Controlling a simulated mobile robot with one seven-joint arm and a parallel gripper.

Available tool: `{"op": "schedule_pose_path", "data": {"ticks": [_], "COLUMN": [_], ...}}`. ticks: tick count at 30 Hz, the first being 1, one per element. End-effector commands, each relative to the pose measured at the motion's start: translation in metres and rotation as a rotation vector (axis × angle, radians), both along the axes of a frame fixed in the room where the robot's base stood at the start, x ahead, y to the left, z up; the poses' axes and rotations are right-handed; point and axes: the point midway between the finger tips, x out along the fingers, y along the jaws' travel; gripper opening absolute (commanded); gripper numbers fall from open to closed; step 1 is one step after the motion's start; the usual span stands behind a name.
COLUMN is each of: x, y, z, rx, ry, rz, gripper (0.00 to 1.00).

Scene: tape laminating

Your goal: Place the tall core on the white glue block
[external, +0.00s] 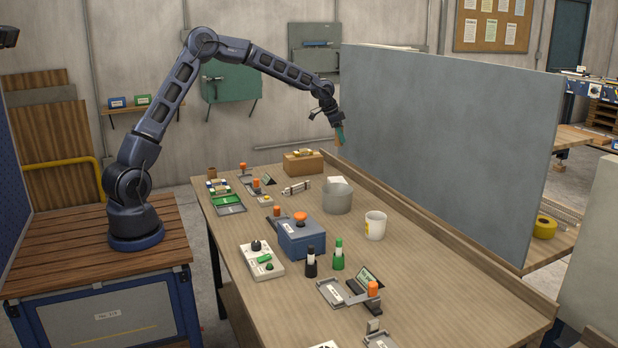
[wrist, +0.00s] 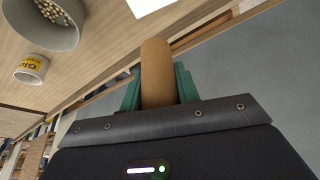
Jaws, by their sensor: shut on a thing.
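My gripper (external: 340,134) is raised high above the far right part of the workbench, near the grey partition. In the wrist view its green fingers (wrist: 158,88) are shut on the tall core (wrist: 156,62), a plain brown cylinder that sticks out past the fingertips. The core is small in the external view. A white flat-topped thing, probably the white glue block, shows behind the grey pot (external: 337,200) in the external view, partly hidden. In the wrist view a white piece (wrist: 147,5) is cut off by the top edge, beyond the core's end and apart from it.
The grey pot holds pale beads in the wrist view (wrist: 45,37). A white mug (external: 375,226) with a yellow label stands beside it. A cardboard box (external: 303,165) sits at the back. The grey partition (external: 450,130) rises along the right side. Several tools and fixtures crowd the bench's left and middle.

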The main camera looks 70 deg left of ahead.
Motion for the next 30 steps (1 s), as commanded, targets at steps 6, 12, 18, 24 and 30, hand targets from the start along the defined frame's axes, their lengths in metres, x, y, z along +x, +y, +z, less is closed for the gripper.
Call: {"op": "schedule_pose_path", "data": {"ticks": [6,12,18,24,30], "x": [0.000,0.000,0.000,0.000,0.000], "y": [0.000,0.000,0.000,0.000,-0.001], "z": [-0.050,-0.091,-0.112,-0.123,-0.150], "rx": [-0.001,0.000,0.000,0.000,0.000], "ry": [0.003,0.002,0.000,0.001,0.001], "rz": [-0.001,0.000,0.000,0.000,0.000], "gripper": [0.10,0.10,0.10,0.10,0.10]}}
